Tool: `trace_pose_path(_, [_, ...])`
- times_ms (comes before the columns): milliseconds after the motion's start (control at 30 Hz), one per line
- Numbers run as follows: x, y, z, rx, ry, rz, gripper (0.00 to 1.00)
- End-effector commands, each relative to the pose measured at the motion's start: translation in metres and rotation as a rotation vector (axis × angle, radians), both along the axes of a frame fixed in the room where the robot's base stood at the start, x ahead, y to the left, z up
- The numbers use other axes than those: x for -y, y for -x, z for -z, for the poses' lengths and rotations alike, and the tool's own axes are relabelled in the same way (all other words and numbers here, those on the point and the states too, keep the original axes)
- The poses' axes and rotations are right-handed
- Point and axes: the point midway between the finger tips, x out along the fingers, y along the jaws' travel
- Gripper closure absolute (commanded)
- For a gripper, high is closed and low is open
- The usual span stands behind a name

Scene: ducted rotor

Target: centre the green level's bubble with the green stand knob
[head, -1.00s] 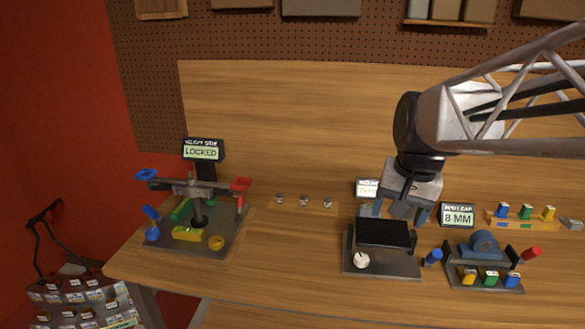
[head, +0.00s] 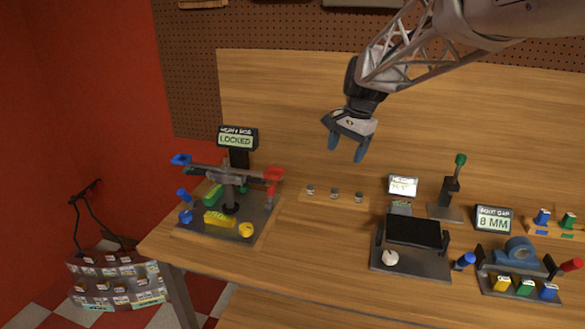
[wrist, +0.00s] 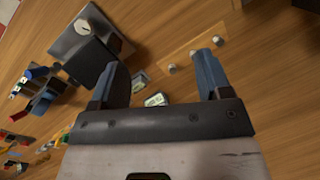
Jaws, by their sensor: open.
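The rotor stand (head: 262,222) is at the left of the head view, a dark base plate with a central post. A green level (head: 213,193) lies on its far left side; its bubble is too small to make out. A small green piece (head: 243,188) shows behind the post, partly hidden; I cannot tell for certain that it is the green knob. A yellow knob (head: 246,229) and a blue knob (head: 186,216) sit at the plate's corners. My gripper (head: 347,150) is open and empty, up in the air right of the stand. Its fingers also show in the wrist view (wrist: 158,80).
Red and blue trays (head: 267,174) top the stand's crossbar, beside a LOCKED display (head: 237,138). A strip with small metal pieces (head: 335,194) lies right of the stand. A black block fixture (head: 417,232) and a green-topped lever (head: 460,160) stand further right.

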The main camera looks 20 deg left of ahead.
Motion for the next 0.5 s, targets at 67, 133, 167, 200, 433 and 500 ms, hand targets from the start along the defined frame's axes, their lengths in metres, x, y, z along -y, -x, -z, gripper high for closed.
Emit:
trace_pose_path(67, [-0.02,-0.016,0.007,-0.018,-0.004,0.011,0.29])
trace_pose_path(133, [-0.036,-0.028,0.012,-0.034,-0.009,0.025,0.29])
trace_pose_path(167, [-0.043,-0.033,0.014,-0.042,-0.01,0.03,0.29])
trace_pose_path(200, [-0.053,-0.039,0.017,-0.051,-0.012,0.039,0.29])
trace_pose_path(433, [-0.11,-0.075,0.039,-0.105,-0.021,0.08,0.29])
trace_pose_path(500, [-0.127,-0.084,0.047,-0.123,-0.022,0.092,0.29])
